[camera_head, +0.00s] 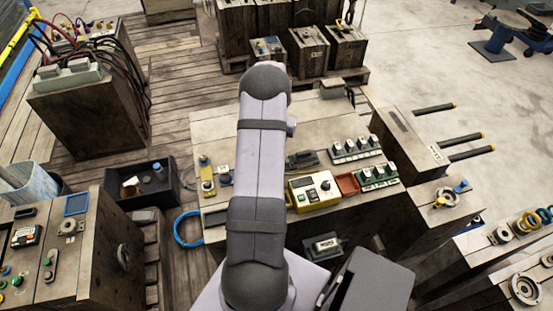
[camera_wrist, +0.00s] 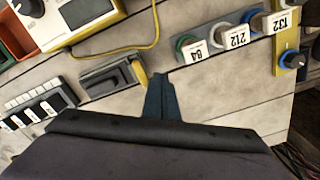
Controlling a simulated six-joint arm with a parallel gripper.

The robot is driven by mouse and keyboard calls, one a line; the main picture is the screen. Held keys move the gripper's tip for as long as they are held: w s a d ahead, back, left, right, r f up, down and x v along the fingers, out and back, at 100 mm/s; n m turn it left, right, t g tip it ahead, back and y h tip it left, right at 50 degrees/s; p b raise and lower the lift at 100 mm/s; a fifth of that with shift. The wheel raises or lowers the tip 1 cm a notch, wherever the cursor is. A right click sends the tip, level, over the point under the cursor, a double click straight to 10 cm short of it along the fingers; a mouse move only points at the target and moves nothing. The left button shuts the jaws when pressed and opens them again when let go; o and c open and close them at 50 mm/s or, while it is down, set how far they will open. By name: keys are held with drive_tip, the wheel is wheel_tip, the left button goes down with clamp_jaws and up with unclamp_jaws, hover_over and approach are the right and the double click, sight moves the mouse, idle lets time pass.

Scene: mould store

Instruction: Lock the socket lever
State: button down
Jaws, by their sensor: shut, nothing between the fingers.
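A grey, block-shaped socket (camera_wrist: 112,78) lies on the bench, left of my gripper in the wrist view. It also shows in the head view (camera_head: 302,160), just right of my arm. A short yellow piece (camera_wrist: 140,72) stands at its right end, close to my fingertips; I cannot tell whether this is the lever. My gripper (camera_wrist: 159,80) is shut and empty, its dark fingers pointing towards the bench just right of the socket. I cannot tell whether the fingertips touch anything. In the head view my arm hides the gripper.
A yellow meter box (camera_wrist: 85,12) with a yellow cable (camera_wrist: 110,49) lies beyond the socket. A strip of numbered coloured plugs (camera_wrist: 225,38) is at right, beside a yellow plate with a blue knob (camera_wrist: 291,61). A switch row (camera_wrist: 38,108) lies left. Bare bench lies between.

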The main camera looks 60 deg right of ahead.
drive_tip(key=shift+s+d+r, duration=0.15)
drive_tip(key=shift+s+d, duration=0.1)
drive_tip(key=shift+d, duration=0.05)
drive_tip(key=shift+w+a+r, duration=0.1)
drive_tip(key=shift+w, duration=0.05)
drive_tip(key=shift+w+a+r, duration=0.1)
drive_tip(key=shift+w+a, duration=0.2)
drive_tip(key=shift+p, duration=0.3)
wheel_tip(320, 180, up, 7)
drive_tip(key=p, duration=0.4)
drive_tip(key=shift+p, duration=0.4)
idle(0.6)
